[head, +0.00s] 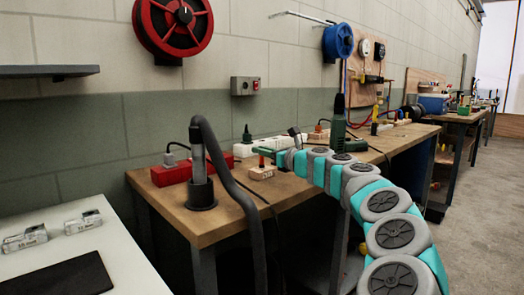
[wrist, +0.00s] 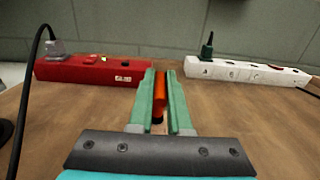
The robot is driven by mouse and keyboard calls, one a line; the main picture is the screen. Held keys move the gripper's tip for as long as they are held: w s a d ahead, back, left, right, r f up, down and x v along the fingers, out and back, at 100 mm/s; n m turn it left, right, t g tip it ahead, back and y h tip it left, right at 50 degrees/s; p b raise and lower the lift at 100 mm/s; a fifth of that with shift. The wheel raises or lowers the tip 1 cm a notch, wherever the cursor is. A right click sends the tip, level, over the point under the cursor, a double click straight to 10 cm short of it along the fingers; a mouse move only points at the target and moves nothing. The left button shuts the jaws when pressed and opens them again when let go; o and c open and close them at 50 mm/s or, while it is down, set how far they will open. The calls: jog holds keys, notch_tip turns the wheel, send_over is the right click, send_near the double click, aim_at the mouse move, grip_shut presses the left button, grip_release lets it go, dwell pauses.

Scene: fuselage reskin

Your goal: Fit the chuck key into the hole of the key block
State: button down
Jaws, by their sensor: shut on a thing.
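My gripper (head: 268,152) reaches over the wooden workbench from the right. In the wrist view its two green fingers (wrist: 161,76) are closed on an orange-red handle, which I take to be the chuck key (wrist: 160,92). In the head view a small red part of the key (head: 261,161) shows just below the fingers. A small pale block with dark marks, likely the key block (head: 263,173), sits on the bench right under it. The key's lower end is hidden, so I cannot tell whether it is in the hole.
A red power strip (wrist: 92,70) and a white power strip (wrist: 247,72) lie behind the gripper on the bench. A dark hose on a black stand (head: 201,194) rises at the bench's left. A green tool (head: 338,133) stands beyond my arm.

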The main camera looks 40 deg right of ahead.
jog(key=shift+f, duration=0.15)
jog(key=c, duration=0.8)
grip_release()
jog(key=shift+s+d, duration=0.15)
jog(key=shift+s, duration=0.8)
jog(key=shift+s+p, duration=0.4)
jog(key=shift+s, duration=1.15)
jog(key=shift+s, duration=0.1)
